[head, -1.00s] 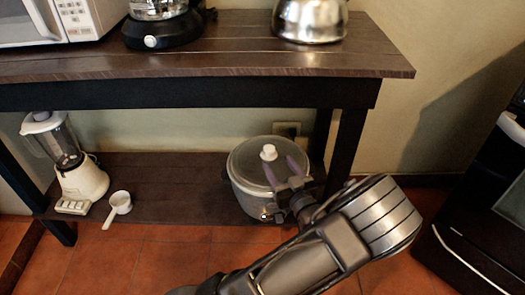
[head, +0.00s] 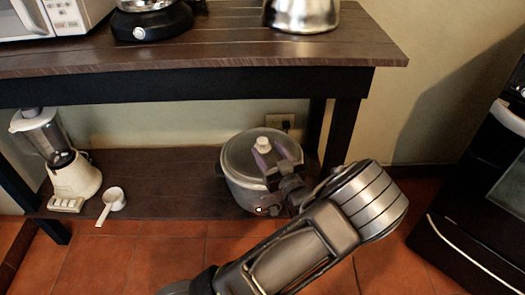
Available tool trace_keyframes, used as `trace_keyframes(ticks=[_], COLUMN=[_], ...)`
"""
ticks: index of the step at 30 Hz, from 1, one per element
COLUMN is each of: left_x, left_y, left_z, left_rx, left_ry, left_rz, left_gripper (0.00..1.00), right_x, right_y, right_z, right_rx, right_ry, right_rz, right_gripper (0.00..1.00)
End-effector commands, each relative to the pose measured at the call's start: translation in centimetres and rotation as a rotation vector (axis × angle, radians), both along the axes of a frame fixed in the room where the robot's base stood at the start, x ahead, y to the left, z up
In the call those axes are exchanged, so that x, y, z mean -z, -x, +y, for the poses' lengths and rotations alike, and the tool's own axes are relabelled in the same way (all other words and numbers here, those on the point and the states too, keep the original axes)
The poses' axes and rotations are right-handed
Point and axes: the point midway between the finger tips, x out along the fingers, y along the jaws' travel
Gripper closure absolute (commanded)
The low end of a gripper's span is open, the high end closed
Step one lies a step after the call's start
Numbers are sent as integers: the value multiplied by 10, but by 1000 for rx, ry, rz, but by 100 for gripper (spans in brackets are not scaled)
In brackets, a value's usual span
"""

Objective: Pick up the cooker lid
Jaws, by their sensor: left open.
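The cooker (head: 240,194) is a grey round pot standing on the lower shelf at the right end. Its lid (head: 239,156) is on top, with a pale knob (head: 263,142) in the middle. My left gripper (head: 271,155) is at the right part of the lid, with its purple-tinted fingers close to the knob. The fingers are open and hold nothing that I can see. Whether they touch the lid or knob I cannot tell. The arm hides the cooker's right front side. My right gripper is not in view.
A blender (head: 70,178) and a white measuring cup (head: 115,197) stand at the left of the lower shelf (head: 165,185). The tabletop (head: 215,50) overhangs the cooker, and a table leg (head: 342,130) is to its right. A black oven (head: 480,190) stands far right.

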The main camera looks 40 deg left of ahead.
Motion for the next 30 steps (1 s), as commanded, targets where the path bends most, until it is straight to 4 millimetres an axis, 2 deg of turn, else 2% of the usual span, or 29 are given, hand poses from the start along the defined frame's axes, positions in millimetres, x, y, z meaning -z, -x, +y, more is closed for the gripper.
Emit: trace_keyframes(ticks=[6, 12, 30], left_x=[3, 0, -1], left_y=[-14, -25, -26], left_z=[23, 42, 43], left_rx=[-2, -2, -1], left_ry=[0, 1, 1], left_rz=[-2, -2, -1], left_gripper=[43, 43, 43], right_x=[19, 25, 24], right_y=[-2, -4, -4], right_z=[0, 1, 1], right_rx=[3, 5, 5], right_ry=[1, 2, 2], right_rz=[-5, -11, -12], right_gripper=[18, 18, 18])
